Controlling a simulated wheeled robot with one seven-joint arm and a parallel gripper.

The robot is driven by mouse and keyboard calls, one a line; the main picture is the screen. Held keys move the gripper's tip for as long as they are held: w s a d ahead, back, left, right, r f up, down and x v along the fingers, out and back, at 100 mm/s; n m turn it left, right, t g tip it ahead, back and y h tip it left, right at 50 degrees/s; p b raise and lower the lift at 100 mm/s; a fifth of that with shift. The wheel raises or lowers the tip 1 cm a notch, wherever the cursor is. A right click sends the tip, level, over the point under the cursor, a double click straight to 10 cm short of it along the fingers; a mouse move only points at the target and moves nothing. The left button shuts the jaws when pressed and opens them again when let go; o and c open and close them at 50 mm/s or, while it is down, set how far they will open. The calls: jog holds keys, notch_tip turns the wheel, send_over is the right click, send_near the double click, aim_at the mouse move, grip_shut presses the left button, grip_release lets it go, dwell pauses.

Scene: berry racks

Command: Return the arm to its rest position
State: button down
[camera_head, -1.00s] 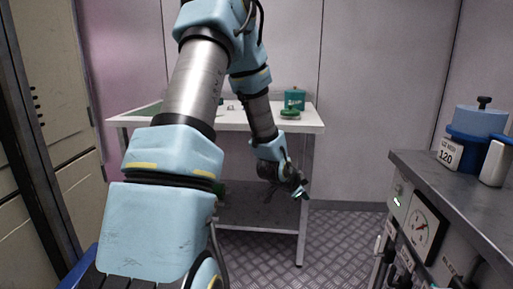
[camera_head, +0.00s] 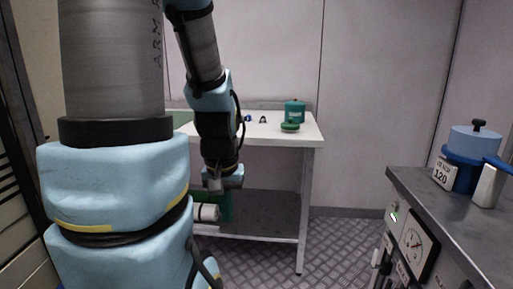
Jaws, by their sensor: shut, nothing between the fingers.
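My arm, light blue and grey, fills the left side of the head view, folded close to the camera. Its last links hang down in front of the white table (camera_head: 300,139). My gripper (camera_head: 216,186) is at the lower end, pointing down in front of the table's lower part. It is small in the picture and its fingers are shut with nothing held. A green thing and a white cylinder (camera_head: 206,212) show just below and behind it; whether they touch it I cannot tell.
A teal canister (camera_head: 294,110) and a green round thing (camera_head: 290,127) stand on the table's right part. Two small things (camera_head: 263,119) lie near its back. At right, a grey counter (camera_head: 430,196) holds a blue container (camera_head: 470,150). The floor between is clear.

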notch_tip(320, 180, up, 13)
jog(key=p, duration=1.1)
jog(key=shift+f, duration=0.15)
dwell(0.4)
